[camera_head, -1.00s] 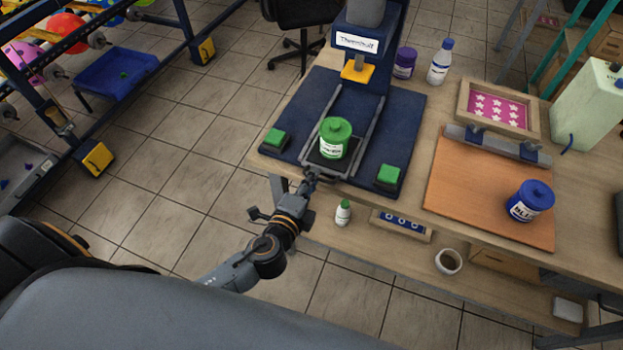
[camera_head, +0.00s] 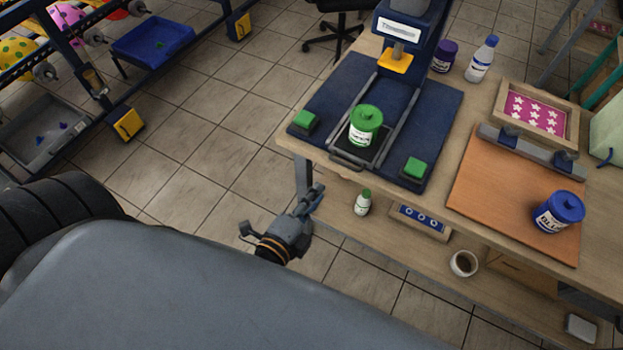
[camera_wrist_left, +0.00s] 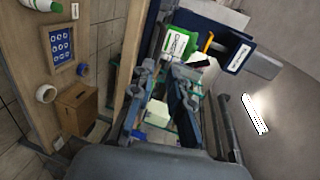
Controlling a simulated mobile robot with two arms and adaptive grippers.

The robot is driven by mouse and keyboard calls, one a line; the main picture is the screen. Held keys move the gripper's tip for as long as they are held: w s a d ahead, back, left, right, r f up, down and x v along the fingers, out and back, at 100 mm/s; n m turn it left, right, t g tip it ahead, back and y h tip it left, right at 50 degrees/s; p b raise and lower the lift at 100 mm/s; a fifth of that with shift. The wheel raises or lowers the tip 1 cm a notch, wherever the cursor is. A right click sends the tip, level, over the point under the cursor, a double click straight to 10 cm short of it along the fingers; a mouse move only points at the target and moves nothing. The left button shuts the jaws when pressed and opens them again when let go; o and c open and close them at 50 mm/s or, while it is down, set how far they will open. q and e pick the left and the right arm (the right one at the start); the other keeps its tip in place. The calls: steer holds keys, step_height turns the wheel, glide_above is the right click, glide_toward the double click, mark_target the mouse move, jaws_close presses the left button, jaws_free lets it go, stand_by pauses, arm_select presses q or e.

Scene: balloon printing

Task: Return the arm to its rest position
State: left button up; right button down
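My left gripper (camera_head: 314,198) hangs in front of the table's near edge, apart from the press and empty. In the left wrist view its two fingers (camera_wrist_left: 163,72) stand apart with a gap between them. The navy press (camera_head: 318,88) is on the table. A green-lidded can (camera_head: 364,131) stands upright on the press's dark sliding plate (camera_head: 352,155), between two green buttons (camera_head: 305,121) (camera_head: 415,167). My right gripper is not in view.
A blue can (camera_head: 560,212) stands on the orange board (camera_head: 490,190). A rack with balloons and a blue bin (camera_head: 152,40) stands at left. Tiled floor (camera_head: 195,185) between is clear.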

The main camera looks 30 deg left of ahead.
arm_select(q)
steer(key=shift+s+r, duration=0.15)
steer(key=shift+s, duration=0.3)
steer(key=s+a+f+n+g, duration=0.2)
steer(key=f, duration=0.8)
steer(key=s+a+f+n+g+y, duration=0.1)
steer(key=s+a+f+n+g, duration=0.15)
steer(key=f, duration=0.65)
steer(key=s+a+f+n+g, duration=0.1)
steer(key=s+f+g, duration=0.15)
steer(key=f, duration=0.75)
steer(key=s+a+f+n+g, duration=0.1)
steer(key=s+f+n+g, duration=0.6)
steer(key=s+f, duration=1.1)
steer(key=s+n, duration=0.2)
steer(key=n, duration=0.1)
steer(key=shift+s+a+g, duration=0.15)
steer(key=shift+s+g, duration=0.1)
steer(key=shift+g, duration=0.05)
